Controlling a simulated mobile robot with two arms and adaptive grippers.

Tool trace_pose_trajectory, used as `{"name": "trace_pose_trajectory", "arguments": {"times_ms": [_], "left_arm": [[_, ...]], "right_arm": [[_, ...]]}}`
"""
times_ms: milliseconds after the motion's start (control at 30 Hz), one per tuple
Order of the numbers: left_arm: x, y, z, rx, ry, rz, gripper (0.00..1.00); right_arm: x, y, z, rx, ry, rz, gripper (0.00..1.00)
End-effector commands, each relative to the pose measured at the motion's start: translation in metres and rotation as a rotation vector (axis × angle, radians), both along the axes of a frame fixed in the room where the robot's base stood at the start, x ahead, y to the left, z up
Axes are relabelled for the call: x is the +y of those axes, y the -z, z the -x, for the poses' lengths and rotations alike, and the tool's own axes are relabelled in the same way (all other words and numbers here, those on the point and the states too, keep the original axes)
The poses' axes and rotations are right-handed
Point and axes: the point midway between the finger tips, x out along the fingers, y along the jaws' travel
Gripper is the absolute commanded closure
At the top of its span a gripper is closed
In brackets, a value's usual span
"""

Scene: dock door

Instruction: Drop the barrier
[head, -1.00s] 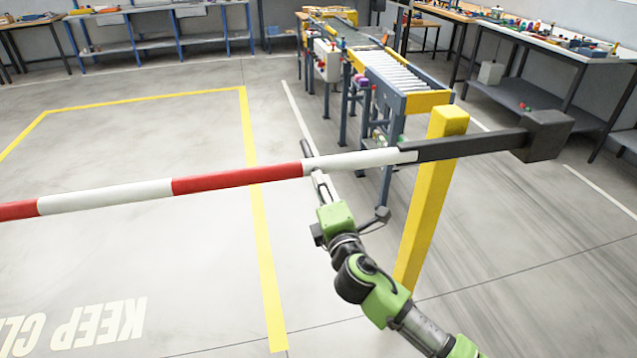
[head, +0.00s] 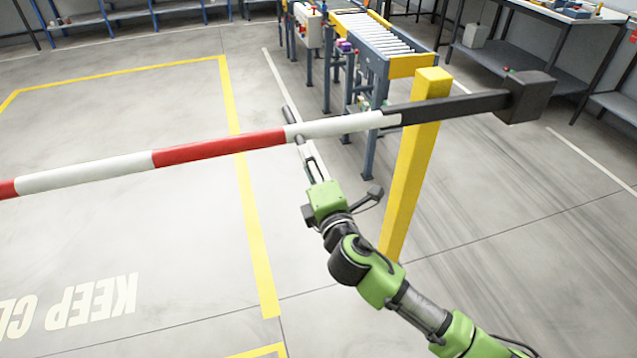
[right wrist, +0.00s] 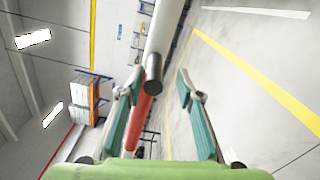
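The barrier is a red-and-white boom (head: 215,147) lying across the view, nearly level, in front of the yellow post (head: 410,180). Its dark arm (head: 450,107) ends in a dark block (head: 526,97) at the right. A short dark handle (head: 290,114) sticks out at the boom's white part. My right gripper (head: 305,150) is at the boom beside this handle. In the right wrist view the fingers (right wrist: 158,88) are spread, with the dark round end (right wrist: 153,74) and the boom between them; no firm contact shows. My left gripper is out of view.
A roller conveyor (head: 355,35) stands behind the post. Workbenches (head: 545,20) stand at the back right, blue shelving (head: 110,12) at the back left. A yellow floor line (head: 250,210) and lettering (head: 75,300) mark open floor under the boom.

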Motion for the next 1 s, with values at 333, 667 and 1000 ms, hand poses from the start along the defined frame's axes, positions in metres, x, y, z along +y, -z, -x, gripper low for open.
{"name": "trace_pose_trajectory", "arguments": {"times_ms": [333,667,1000], "left_arm": [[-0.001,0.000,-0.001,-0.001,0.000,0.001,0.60],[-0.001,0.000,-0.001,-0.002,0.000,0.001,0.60],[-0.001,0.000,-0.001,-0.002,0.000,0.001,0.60]], "right_arm": [[-0.021,0.002,0.064,0.004,0.001,0.000,0.67],[-0.027,0.001,0.080,0.004,0.002,0.001,0.67],[-0.027,0.001,0.080,0.004,0.002,0.001,0.67]]}}
